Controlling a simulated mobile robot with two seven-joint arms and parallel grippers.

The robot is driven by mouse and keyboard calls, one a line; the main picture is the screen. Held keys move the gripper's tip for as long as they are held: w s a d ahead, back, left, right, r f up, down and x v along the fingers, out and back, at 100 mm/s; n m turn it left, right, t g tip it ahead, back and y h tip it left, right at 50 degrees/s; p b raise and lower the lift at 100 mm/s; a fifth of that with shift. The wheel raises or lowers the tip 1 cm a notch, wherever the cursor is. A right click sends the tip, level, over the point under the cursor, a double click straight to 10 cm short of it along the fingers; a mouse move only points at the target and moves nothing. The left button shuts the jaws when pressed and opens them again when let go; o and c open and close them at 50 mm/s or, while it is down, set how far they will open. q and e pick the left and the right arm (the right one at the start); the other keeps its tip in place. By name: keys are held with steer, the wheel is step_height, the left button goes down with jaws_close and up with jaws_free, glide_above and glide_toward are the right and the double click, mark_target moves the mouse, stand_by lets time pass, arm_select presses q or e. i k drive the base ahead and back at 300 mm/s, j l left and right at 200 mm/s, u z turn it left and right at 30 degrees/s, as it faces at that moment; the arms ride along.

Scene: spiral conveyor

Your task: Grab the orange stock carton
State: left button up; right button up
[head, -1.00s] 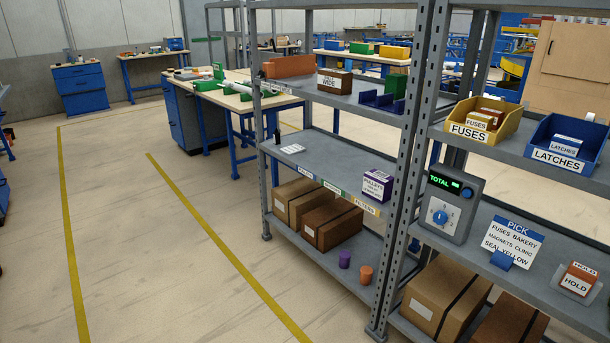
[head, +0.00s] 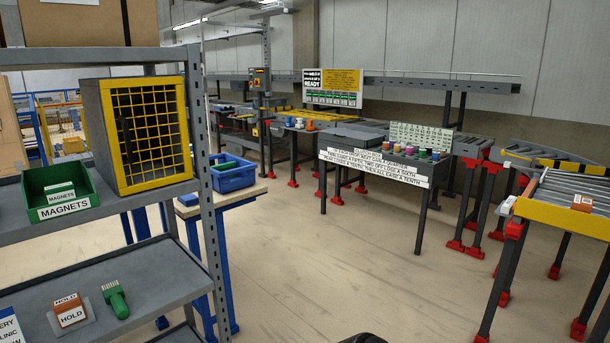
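A small orange carton with a white HOLD label (head: 68,308) sits on a grey holder on the lower shelf (head: 130,275) at the lower left. Another small orange-red carton with a white label (head: 582,202) sits on the roller conveyor (head: 566,190) at the far right. Its label is too small to read. I cannot tell from the labels which one is the stock carton.
A green-handled brush (head: 115,299) lies beside the HOLD carton. Above are a green MAGNETS bin (head: 62,192) and a yellow-framed cage (head: 148,135). A sign-fronted table (head: 375,166) stands mid-room. The floor (head: 350,270) between shelf and conveyor is clear.

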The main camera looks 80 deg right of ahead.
mark_target(581, 203)
steer(key=z, duration=4.15)
